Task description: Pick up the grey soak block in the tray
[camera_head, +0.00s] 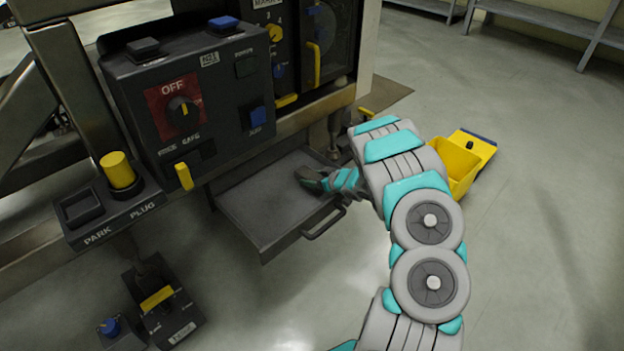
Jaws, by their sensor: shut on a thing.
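The tray (258,205) is a dark grey pulled-out drawer with a front handle, below the control panel. My gripper (308,178) reaches into it from the right, low over its right half. It is shut on the grey soak block, which is small and dark here and hard to tell from the fingers. I cannot tell whether the block still touches the tray floor. The rest of the tray floor looks bare.
A yellow bin (455,165) stands behind my arm. Floor at right is clear.

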